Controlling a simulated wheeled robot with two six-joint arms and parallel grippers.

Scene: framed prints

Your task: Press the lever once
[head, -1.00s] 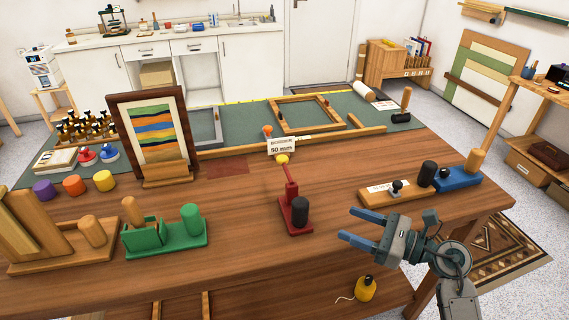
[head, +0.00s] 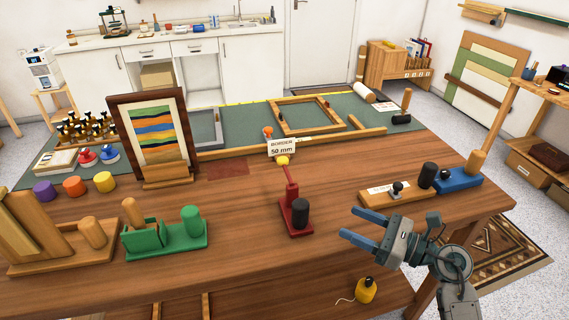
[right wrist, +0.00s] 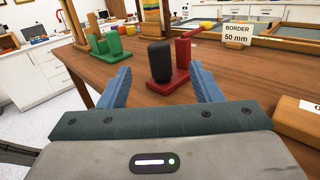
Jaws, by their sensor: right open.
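A red device (head: 295,219) stands on the table, with a red base, an upright black cylinder (head: 301,212) and a slanted red arm (head: 291,188) rising behind it. A yellow knob (head: 282,160) shows near the arm's top, by a sign. I cannot tell for certain which part is the lever. My right gripper (head: 353,223) is open and empty, to the right of the red device and apart from it. In the right wrist view the black cylinder (right wrist: 159,61) appears between the open blue fingers, farther ahead. My left gripper is out of view.
A "BORDER 50 mm" sign (head: 282,149) stands behind the red device. A green device (head: 165,238) is at left. A wooden board with a small black knob (head: 397,187) and a blue-based block (head: 457,180) are at right. The tabletop between gripper and red device is clear.

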